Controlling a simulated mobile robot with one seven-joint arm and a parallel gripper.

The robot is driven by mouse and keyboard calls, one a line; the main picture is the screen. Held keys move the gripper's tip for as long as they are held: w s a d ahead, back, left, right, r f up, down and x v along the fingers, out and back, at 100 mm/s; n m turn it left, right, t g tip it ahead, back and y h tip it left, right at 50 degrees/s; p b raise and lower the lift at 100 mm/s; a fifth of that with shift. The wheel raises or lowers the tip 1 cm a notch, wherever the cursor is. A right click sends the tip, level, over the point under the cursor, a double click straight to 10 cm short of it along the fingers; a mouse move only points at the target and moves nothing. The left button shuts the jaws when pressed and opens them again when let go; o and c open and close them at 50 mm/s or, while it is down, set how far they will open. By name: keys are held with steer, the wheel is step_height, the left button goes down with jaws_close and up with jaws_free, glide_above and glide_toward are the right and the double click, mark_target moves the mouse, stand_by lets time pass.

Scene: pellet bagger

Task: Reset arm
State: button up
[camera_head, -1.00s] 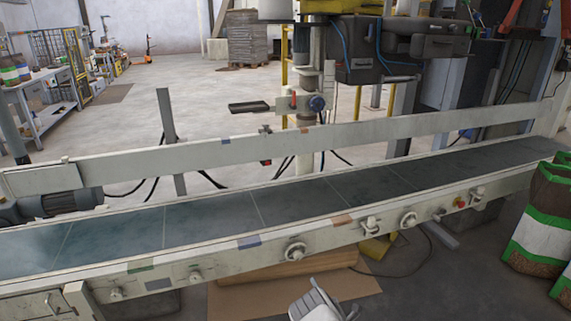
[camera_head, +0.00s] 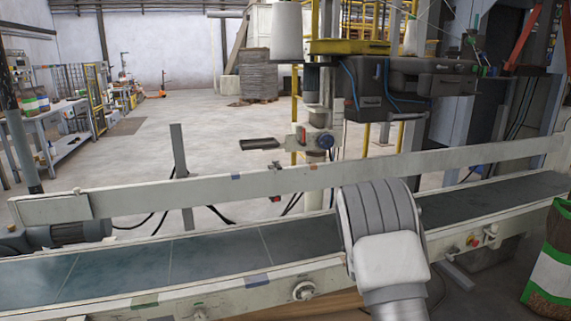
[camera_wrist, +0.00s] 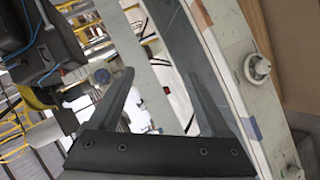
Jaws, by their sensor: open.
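My gripper (camera_wrist: 160,100) shows in the wrist view with its two dark fingers spread apart and nothing between them. The wrist view is tilted, with the conveyor running steeply along its right side. In the head view my grey and white arm (camera_head: 385,235) rises from the bottom edge, in front of the conveyor belt (camera_head: 215,250). The gripper itself cannot be made out in the head view.
The conveyor's back rail (camera_head: 280,180) runs across the picture. The dark bagging machine (camera_head: 405,90) stands behind it on the right. A green and white bag (camera_head: 550,265) stands at the right edge. Open floor (camera_head: 215,125) lies beyond the conveyor on the left.

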steer(key=s+a+r+m+g+y, duration=0.15)
steer(key=s+r+m, duration=0.25)
steer(key=s+r, duration=0.55)
steer(key=s+a+r+m+g, duration=0.2)
steer(key=s+r+m, duration=0.1)
steer(key=s+r, duration=0.65)
steer(key=s+a+m+g, duration=0.2)
steer(key=s, duration=1.2)
steer(key=s+a+m+g, duration=0.2)
steer(key=s, duration=1.2)
step_height(320, 180, up, 28)
steer(key=p, duration=2.8)
steer(key=shift+d+r+y+p, duration=0.2)
steer(key=shift+y+p, duration=0.1)
steer(key=shift+y, duration=0.05)
steer(key=shift+s, duration=0.1)
